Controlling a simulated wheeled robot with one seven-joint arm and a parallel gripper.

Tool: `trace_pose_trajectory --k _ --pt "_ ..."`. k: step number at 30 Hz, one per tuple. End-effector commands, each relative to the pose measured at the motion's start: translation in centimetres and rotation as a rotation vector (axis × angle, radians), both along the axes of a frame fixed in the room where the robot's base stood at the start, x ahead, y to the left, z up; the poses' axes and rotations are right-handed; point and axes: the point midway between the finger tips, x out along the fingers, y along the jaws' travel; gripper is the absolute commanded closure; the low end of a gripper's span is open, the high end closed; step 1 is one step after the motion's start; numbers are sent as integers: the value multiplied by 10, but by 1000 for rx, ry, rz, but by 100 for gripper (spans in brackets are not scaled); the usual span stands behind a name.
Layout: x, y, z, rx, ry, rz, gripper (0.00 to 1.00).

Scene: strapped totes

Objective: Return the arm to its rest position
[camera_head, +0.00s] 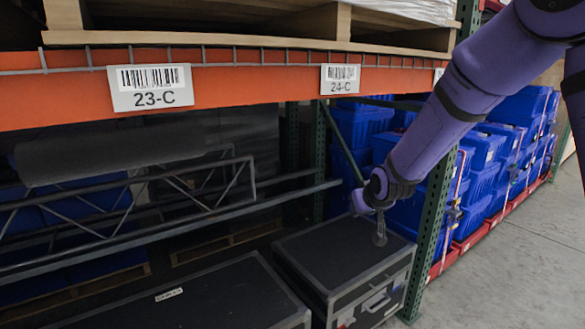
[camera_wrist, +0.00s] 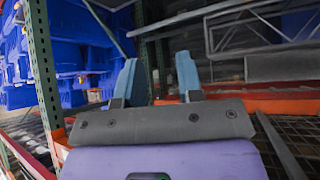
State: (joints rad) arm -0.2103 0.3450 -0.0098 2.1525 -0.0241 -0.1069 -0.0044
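My purple arm (camera_head: 440,115) reaches down from the upper right in the head view. Its wrist end (camera_head: 372,195) is in front of the rack, over the rear part of a black case. My gripper (camera_wrist: 156,72) shows in the wrist view with its two blue-grey fingers apart and nothing between them. In the head view the fingers cannot be made out clearly.
An orange rack beam (camera_head: 230,85) crosses above, and a green upright (camera_head: 432,230) stands close right of the arm. Black cases (camera_head: 345,250) lie below. Strapped blue totes (camera_head: 485,150) fill the right. Open floor (camera_head: 520,260) lies at lower right.

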Motion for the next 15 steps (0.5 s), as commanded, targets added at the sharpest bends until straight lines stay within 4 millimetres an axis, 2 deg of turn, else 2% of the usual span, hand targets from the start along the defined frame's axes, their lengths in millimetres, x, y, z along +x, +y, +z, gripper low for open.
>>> trace_pose_trajectory --k 1,6,15 --pt "-11 -7 18 0 4 -10 66" --pt "-49 -30 63 -4 41 -41 66" --pt "-131 -65 126 -8 106 -95 66"
